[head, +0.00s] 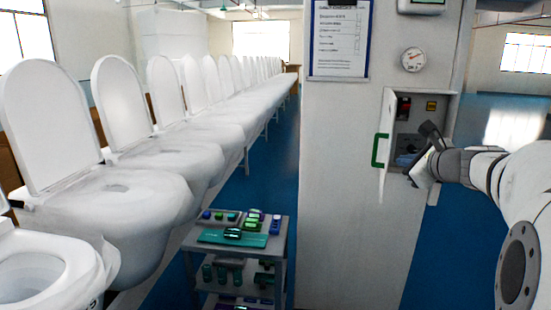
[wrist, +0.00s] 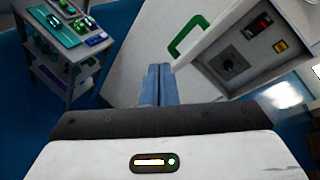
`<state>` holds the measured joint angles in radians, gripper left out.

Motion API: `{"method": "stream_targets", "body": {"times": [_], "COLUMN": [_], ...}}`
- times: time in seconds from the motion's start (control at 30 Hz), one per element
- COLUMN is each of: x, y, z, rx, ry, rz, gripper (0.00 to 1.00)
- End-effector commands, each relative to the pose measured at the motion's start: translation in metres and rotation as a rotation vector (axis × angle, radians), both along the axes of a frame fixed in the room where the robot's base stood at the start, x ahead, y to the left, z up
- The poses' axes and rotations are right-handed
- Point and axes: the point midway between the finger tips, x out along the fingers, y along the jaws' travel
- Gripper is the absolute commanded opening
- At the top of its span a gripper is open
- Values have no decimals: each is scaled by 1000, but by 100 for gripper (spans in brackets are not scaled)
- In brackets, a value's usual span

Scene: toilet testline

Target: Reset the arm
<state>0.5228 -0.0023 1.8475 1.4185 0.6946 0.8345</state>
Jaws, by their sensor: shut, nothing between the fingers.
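My gripper (head: 404,161) is at the right in the head view, in front of the open electrical box (head: 408,118) on the white pillar. In the wrist view its two blue-grey fingers (wrist: 158,72) lie together with nothing between them. My arm reaches in from the right edge, bent at the wrist. The box's white door (head: 388,140) stands open on the left side, with a green handle (head: 380,150). The handle also shows in the wrist view (wrist: 188,37), beyond the fingertips and apart from them.
Inside the box are a red-lit switch (wrist: 259,26), a yellow label (wrist: 280,46) and a round dark knob (wrist: 229,65). A grey cart (head: 283,243) with several small devices stands left of the pillar. A row of white toilets (head: 125,190) fills the left. Blue floor lies between.

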Motion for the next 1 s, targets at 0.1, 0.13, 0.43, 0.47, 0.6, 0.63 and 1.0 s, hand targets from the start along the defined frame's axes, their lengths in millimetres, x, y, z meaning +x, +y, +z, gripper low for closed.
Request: {"method": "stream_targets", "body": {"times": [0.1,0.13,0.43,0.47,0.6,0.63,1.0], "x": [-34,-46,-195,-210,-264,-272,-301], "y": [66,83,176,178,175,174,160], "z": [-33,-44,-154,-163,-196,-201,-218], "rx": [-269,-352,-1156,-1229,-1506,-1551,-1720], "ry": [82,103,227,231,237,236,238], "rz": [219,289,1051,1127,1431,1482,1681], "gripper": [0,0,0,0,0,0,0]}}
